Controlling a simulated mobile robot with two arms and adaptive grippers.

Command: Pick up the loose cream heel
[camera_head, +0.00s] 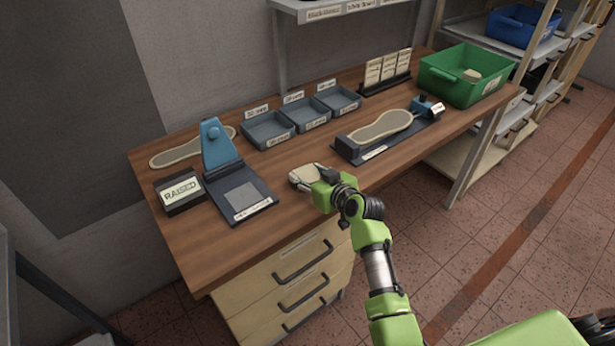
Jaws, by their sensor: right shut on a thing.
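My right gripper (316,182) reaches in from the lower right and is shut on the heel. The green gripper body hides the heel's right side. I cannot tell whether the heel touches the bench top or is just above it. My left gripper is not in view.
A blue and black stand (240,195) and a "RAISED" block (180,192) are left on the bench (275,170). A sole lies on a dark fixture (345,150) to the right. Grey trays (268,130) stand behind; a green bin (450,82) holds a cream piece.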

